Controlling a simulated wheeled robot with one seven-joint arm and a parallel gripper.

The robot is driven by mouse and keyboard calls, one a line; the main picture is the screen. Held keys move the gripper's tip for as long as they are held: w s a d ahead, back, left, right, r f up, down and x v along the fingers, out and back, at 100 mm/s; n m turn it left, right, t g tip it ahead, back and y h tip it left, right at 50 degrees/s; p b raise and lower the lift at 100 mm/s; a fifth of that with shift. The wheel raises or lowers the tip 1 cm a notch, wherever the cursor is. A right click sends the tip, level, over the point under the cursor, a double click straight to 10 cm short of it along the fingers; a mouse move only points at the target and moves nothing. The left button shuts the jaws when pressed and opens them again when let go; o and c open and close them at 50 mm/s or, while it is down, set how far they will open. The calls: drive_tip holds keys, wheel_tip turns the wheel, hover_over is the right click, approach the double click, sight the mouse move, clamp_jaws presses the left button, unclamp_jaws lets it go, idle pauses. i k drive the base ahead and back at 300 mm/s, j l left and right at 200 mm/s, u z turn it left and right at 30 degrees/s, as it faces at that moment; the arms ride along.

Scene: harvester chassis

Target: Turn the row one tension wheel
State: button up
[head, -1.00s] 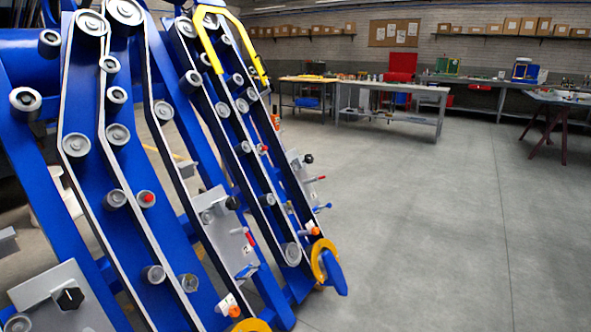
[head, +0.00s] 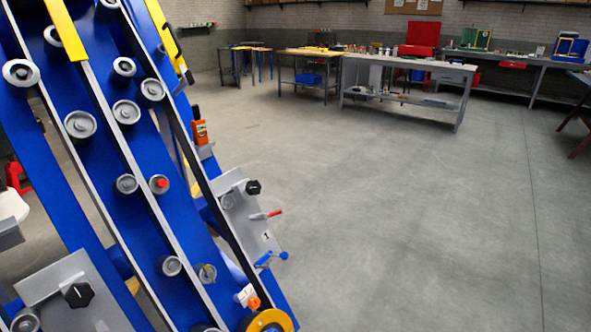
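The blue harvester chassis (head: 40,160) fills the left of the head view, with tilted rows of grey rollers and pale belts. A grey plate at the lower left carries a black knob (head: 79,295). A second grey plate further right carries another black knob (head: 253,187), a red-tipped lever (head: 266,215) and a blue handle (head: 272,258). A yellow wheel (head: 266,322) is cut off at the bottom edge. No row label is readable, so I cannot tell which part is the row one tension wheel. My gripper is not in view.
Open grey floor (head: 400,220) lies right of the chassis. A grey workbench (head: 405,75) and a wooden-topped table (head: 308,60) stand at the back. An orange device (head: 200,132) is fixed on the chassis side. A red stool-like object (head: 18,178) shows at the left.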

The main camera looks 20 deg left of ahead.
sight(253, 187)
drive_tip(key=i+l+u, duration=0.15)
drive_tip(key=i, duration=0.9)
drive_tip(key=i+j+u, duration=0.1)
drive_tip(key=i+u, duration=0.15)
drive_tip(key=u, duration=0.15)
drive_tip(key=i+u, duration=0.5)
drive_tip(key=u, duration=0.25)
drive_tip(key=i+u, duration=0.15)
drive_tip(key=i, duration=0.1)
